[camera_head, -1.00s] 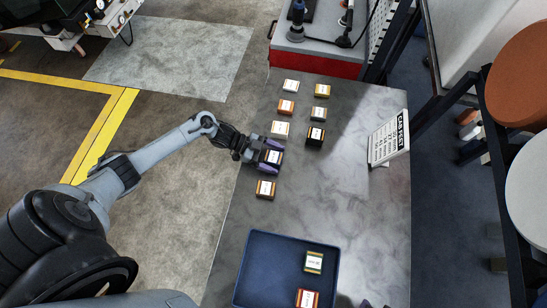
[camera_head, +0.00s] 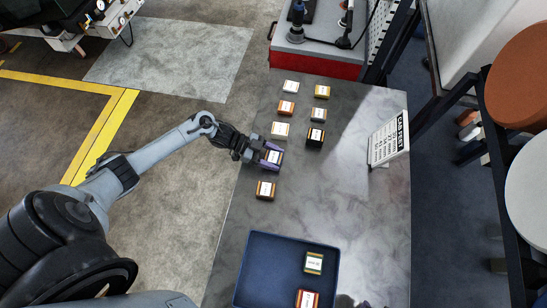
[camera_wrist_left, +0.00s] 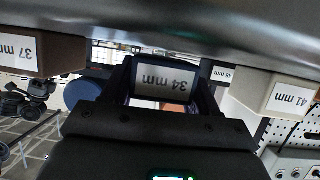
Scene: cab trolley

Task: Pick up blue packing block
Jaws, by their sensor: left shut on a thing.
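The blue packing block (camera_head: 275,158) lies on the grey table near its left edge. Its white label shows, but its body looks dark and its colour is hard to make out. My left gripper (camera_head: 273,155) has its purple fingers shut around the block, one on each side. In the left wrist view, the held block (camera_wrist_left: 165,82) shows a "34 mm" label between the fingers. The block appears still at table level.
Several others stand farther back. A blue tray (camera_head: 250,262) holds two blocks. A sign (camera_head: 388,140) stands at the right.

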